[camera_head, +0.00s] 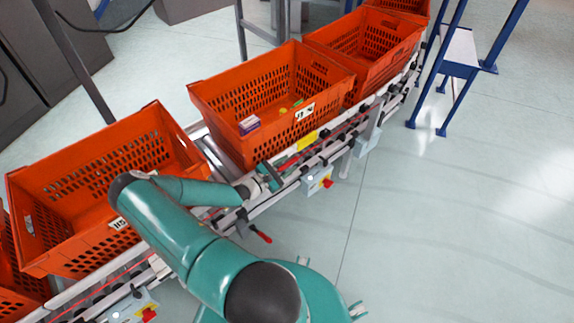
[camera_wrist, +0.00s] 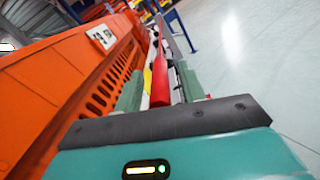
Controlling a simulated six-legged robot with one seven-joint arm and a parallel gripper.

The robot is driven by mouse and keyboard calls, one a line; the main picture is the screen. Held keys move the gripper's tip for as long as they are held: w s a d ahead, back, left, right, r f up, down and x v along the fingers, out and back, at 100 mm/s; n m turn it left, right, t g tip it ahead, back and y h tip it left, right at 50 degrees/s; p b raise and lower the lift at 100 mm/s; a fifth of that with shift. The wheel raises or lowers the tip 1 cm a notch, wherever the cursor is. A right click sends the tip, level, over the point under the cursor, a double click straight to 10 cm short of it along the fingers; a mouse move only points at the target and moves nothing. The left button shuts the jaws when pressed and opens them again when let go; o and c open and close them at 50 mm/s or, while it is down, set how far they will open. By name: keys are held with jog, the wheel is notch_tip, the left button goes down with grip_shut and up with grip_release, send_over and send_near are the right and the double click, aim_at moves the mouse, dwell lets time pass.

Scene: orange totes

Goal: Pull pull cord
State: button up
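The red pull cord (camera_head: 337,127) runs along the side rail of the roller conveyor, beside the orange totes. In the wrist view a red rod-like length (camera_wrist: 160,82), apparently part of the cord, lies between the two green fingers of my gripper (camera_wrist: 160,92). Gaps show on both sides of it, so the fingers look open and apart from it. In the head view my gripper (camera_head: 268,178) is at the conveyor's side rail, below the middle tote. My wrist partly hides the rail and cord there.
The middle orange tote (camera_head: 214,98) holds a few small items. Another tote (camera_head: 22,188) stands left, and one (camera_head: 322,36) behind. Control boxes with red knobs (camera_head: 327,183) hang from the rail. A blue frame (camera_head: 443,88) stands at right. The floor at right is clear.

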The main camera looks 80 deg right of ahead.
jog(key=shift+s+d, duration=0.15)
jog(key=shift+d, duration=0.1)
grip_shut()
